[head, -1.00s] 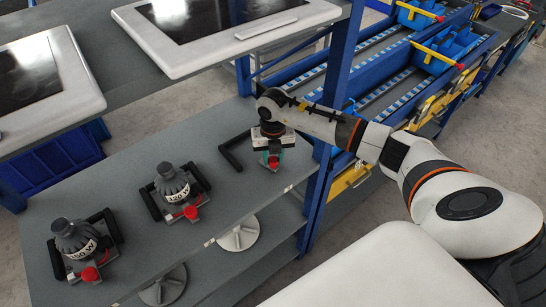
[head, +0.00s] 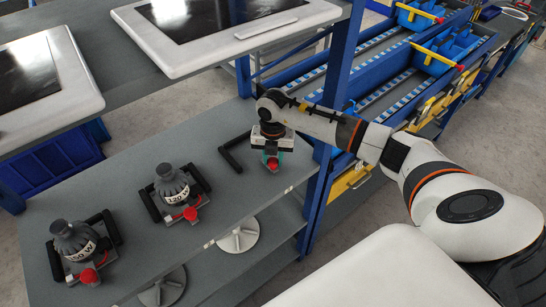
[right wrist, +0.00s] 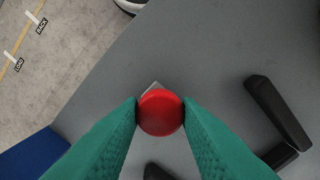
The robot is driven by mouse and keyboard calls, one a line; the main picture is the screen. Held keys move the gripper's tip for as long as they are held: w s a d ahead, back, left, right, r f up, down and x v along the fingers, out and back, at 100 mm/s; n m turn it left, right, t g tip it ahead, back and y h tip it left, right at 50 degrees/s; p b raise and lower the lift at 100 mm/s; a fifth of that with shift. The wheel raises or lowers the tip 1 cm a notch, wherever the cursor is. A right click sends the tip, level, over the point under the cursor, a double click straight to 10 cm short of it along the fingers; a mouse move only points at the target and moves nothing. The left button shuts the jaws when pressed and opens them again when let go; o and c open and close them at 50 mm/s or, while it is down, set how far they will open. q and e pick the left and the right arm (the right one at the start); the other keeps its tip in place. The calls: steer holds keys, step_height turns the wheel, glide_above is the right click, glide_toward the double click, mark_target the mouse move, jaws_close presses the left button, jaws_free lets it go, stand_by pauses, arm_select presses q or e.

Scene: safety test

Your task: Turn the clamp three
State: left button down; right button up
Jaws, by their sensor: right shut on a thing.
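My right gripper (head: 271,157) points down at the third clamp, at the right end of the grey bench. Its green fingers are shut on a round red knob (right wrist: 161,112), one finger on each side. The knob also shows just below the gripper in the head view (head: 272,163). The clamp's dark bracket (head: 230,157) lies to the left of the gripper, with no bottle visible in it. Its black bars also show in the right wrist view (right wrist: 277,111). The gripper hides much of this clamp in the head view. My left gripper is not in view.
A blue post (head: 330,110) stands close right of my right gripper. A shelf with screens (head: 215,30) is above and behind.

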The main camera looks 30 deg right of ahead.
mark_target(273, 160)
steer(key=o, duration=1)
steer(key=shift+c, duration=0.2)
steer(key=shift+r, duration=0.15)
steer(key=shift+r, duration=0.35)
step_height(273, 160, up, 11)
steer(key=b, duration=0.4)
